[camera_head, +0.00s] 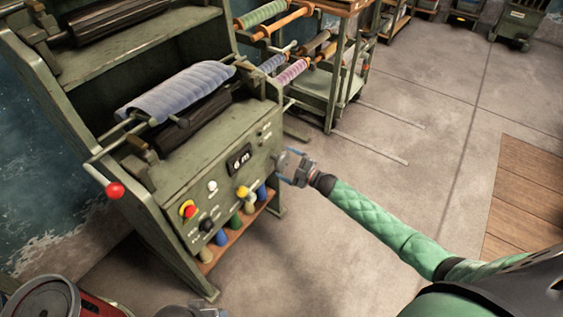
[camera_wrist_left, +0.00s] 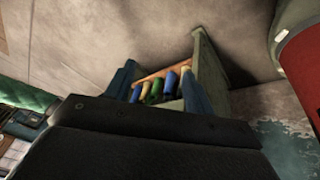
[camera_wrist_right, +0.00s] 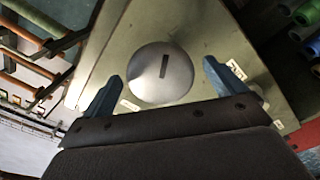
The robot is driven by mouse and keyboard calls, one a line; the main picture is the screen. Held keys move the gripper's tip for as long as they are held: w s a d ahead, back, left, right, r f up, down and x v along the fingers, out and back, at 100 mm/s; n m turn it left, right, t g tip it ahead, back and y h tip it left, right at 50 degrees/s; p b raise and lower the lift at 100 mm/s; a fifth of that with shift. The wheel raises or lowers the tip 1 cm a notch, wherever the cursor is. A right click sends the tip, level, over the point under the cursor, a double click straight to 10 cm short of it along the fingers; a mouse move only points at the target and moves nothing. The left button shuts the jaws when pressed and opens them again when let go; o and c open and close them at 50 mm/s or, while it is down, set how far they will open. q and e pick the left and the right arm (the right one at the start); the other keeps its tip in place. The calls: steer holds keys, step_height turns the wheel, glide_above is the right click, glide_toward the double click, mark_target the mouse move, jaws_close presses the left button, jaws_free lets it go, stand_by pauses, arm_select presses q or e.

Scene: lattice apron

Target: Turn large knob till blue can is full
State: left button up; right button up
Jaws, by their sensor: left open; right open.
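The large knob (camera_wrist_right: 160,74) is a round silver disc with a dark slot on the machine's end face, seen in the right wrist view. In the head view it is hidden. My right gripper (camera_head: 284,166) is open at the right end of the green machine (camera_head: 170,205). Its two blue fingers (camera_wrist_right: 162,84) stand apart on either side of the knob; I cannot tell whether they touch it. My left gripper (camera_wrist_left: 160,84) is open and empty, low in front of the machine. Blue cylinders (camera_head: 221,238) stand on the machine's low shelf among green and yellow ones; I cannot tell which is the blue can.
The panel display (camera_head: 239,160) reads "6 m". A red button (camera_head: 188,209) and a red ball-ended lever (camera_head: 115,190) are on the machine's left. A red drum (camera_head: 88,306) stands at bottom left. A rack of rolls (camera_head: 335,75) is behind; floor (camera_head: 400,150) at right is clear.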

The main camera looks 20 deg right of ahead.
mark_target(285, 163)
steer(key=shift+b+v, duration=0.3)
steer(key=shift+v, duration=2.05)
